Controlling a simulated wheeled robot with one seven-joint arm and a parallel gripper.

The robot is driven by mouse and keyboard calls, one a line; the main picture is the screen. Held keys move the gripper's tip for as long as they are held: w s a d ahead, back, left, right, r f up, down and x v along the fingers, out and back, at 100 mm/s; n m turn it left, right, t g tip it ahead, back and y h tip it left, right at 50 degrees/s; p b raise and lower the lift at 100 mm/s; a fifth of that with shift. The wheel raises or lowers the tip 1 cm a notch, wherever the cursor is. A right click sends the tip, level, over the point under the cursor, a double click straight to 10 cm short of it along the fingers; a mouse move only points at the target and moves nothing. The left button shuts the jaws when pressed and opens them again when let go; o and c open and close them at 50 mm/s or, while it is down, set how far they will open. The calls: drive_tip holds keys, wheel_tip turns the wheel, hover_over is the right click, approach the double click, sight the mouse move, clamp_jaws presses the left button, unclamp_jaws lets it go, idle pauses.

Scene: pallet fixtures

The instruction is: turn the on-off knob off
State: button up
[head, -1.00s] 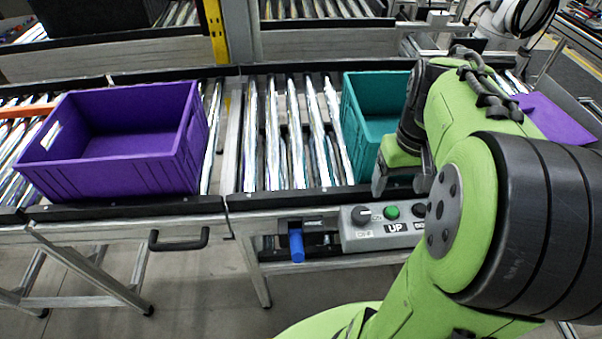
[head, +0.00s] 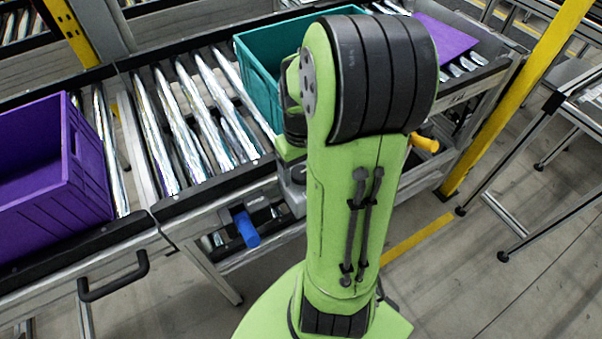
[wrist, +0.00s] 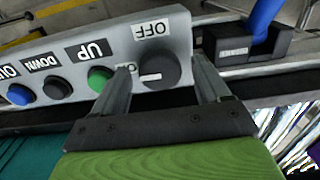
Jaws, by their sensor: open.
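The dark round on-off knob (wrist: 158,71) sits on the grey control panel (wrist: 182,22) in the wrist view. A short white mark shows on its face, left of centre and level. The OFF label (wrist: 152,29) is above it in this upside-down view, and the ON label (wrist: 128,68) is to its left, partly covered by a finger. My gripper (wrist: 162,64) is open, with one finger on each side of the knob. I cannot tell whether the fingers touch it. In the head view my arm hides the knob and most of the gripper.
Beside the knob are a green UP button (wrist: 99,78), a black DOWN button (wrist: 57,88) and a blue button (wrist: 19,95). A blue lever (head: 247,229) is close by on the other side. A teal crate (head: 257,62) and a purple crate (head: 62,205) stand on the rollers.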

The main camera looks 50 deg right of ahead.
drive_tip(key=shift+f, duration=0.4)
drive_tip(key=shift+r, duration=0.1)
drive_tip(key=c, duration=1)
drive_tip(key=shift+c, duration=0.2)
